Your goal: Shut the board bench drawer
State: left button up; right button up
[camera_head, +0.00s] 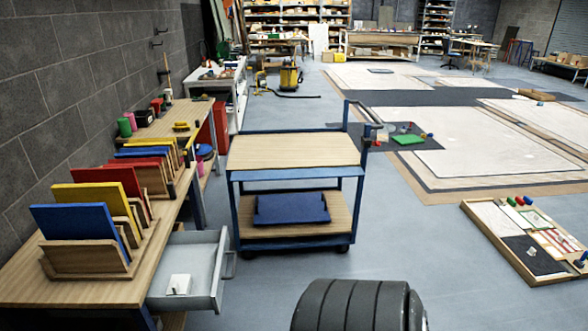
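The board bench (75,290) stands along the left wall with a wooden top and racks of coloured boards (80,225) on it. Its grey drawer (205,260) is pulled out to the right, under the bench's near right edge. A small white block-like item (179,284) lies inside the drawer. The drawer's handle (229,266) is on its right-hand front face. No gripper shows in this view, so neither gripper's place nor state can be seen.
A blue cart (295,150) with wooden shelves stands just beyond the drawer, a blue item (291,208) on its lower shelf. A dark ribbed rounded form shows at the bottom centre. Framed mosaic panels (500,245) lie on the floor at right. Grey floor right of the drawer is clear.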

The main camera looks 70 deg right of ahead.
aim_at(203, 255)
jog(key=z, duration=1.7)
